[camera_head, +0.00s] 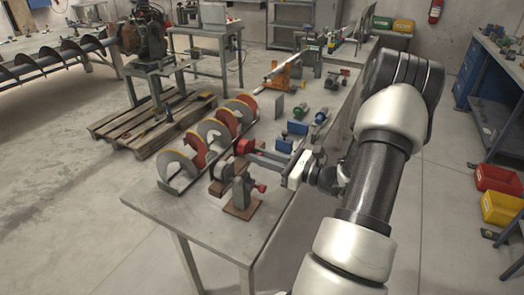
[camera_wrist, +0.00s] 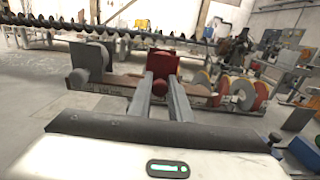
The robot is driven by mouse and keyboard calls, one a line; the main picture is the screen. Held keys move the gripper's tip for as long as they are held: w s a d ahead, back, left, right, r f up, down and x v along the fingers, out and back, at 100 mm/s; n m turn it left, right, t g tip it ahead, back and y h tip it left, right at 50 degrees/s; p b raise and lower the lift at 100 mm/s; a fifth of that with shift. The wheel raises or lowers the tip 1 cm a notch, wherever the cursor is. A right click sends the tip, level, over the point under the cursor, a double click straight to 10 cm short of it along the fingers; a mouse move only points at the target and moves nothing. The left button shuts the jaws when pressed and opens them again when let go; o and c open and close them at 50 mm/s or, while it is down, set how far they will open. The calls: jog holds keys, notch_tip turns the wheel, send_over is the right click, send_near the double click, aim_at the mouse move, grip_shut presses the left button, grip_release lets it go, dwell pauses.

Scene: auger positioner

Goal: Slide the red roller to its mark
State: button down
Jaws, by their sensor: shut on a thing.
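The red roller (camera_head: 243,147) is a red block near the middle of the workbench; in the wrist view (camera_wrist: 165,64) it stands upright on a low brown rail (camera_wrist: 118,83). My gripper (camera_head: 254,153) reaches in from the right, its two long grey fingers shut on the red roller's front knob, also seen between the fingertips in the wrist view (camera_wrist: 160,79). A grey roller (camera_wrist: 88,62) stands on the rail to the left of the red one. My fingers hide part of the rail. I cannot make out a mark.
Red and grey auger discs (camera_head: 213,135) stand behind the rail. A grey clamp stand (camera_head: 241,190) with a red knob is on the near side. Blue parts (camera_head: 297,128) and an orange stand (camera_head: 281,77) lie farther along the bench. The bench's near left corner (camera_head: 150,200) is clear.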

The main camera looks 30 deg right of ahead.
jog(key=shift+s+a, duration=0.15)
jog(key=c, duration=1.6)
grip_release()
jog(key=shift+c, duration=0.2)
jog(key=v, duration=1.7)
jog(key=shift+d, duration=0.3)
jog(key=shift+a, duration=0.1)
